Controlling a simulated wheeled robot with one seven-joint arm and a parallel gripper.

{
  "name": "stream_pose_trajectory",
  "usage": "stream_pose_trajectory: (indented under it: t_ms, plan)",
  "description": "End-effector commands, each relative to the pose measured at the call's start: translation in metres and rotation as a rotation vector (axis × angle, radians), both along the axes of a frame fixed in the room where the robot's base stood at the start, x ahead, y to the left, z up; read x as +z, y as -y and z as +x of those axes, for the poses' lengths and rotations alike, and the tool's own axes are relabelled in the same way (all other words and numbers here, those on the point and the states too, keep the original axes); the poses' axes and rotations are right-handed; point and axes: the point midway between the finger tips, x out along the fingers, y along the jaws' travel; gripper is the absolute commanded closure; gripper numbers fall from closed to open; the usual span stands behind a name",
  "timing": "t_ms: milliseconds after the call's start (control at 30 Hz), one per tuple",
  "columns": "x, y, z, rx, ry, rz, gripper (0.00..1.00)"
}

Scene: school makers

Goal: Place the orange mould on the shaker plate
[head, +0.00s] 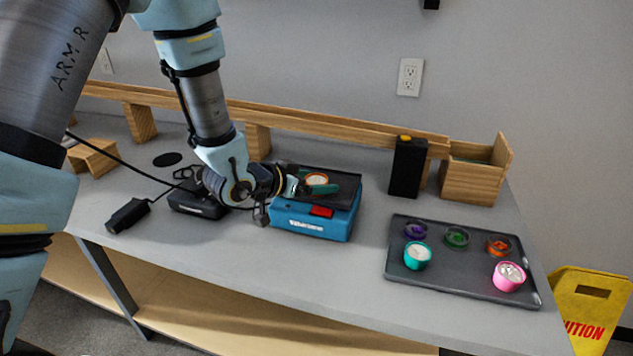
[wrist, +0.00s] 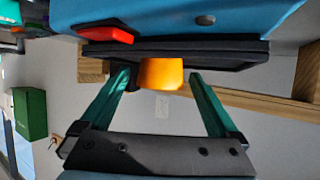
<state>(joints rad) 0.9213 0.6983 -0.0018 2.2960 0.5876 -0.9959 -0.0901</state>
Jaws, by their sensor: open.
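The orange mould (head: 317,180) stands upright on the black shaker plate (head: 345,185) on top of the blue shaker (head: 300,222). In the wrist view the picture is turned over, and the orange mould (wrist: 161,73) appears to rest against the black plate (wrist: 225,55). My gripper (head: 312,184) is at the plate, and in the wrist view its green fingers (wrist: 160,80) are spread on either side of the mould with gaps showing. The mould is partly hidden by a finger in the head view.
A black box (head: 407,168) and wooden bin (head: 470,180) stand behind. A black adapter (head: 128,214) with cable lies left.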

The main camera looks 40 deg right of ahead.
Motion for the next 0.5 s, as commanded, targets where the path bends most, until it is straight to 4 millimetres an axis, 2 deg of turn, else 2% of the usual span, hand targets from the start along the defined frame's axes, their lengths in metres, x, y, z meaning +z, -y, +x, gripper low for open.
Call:
stream_pose_trajectory:
  t_ms: [300,500]
  plan:
    - [0.028,-0.060,-0.005,0.005,0.002,-0.003,0.04]
    - [0.042,-0.089,-0.008,0.004,0.002,-0.002,0.04]
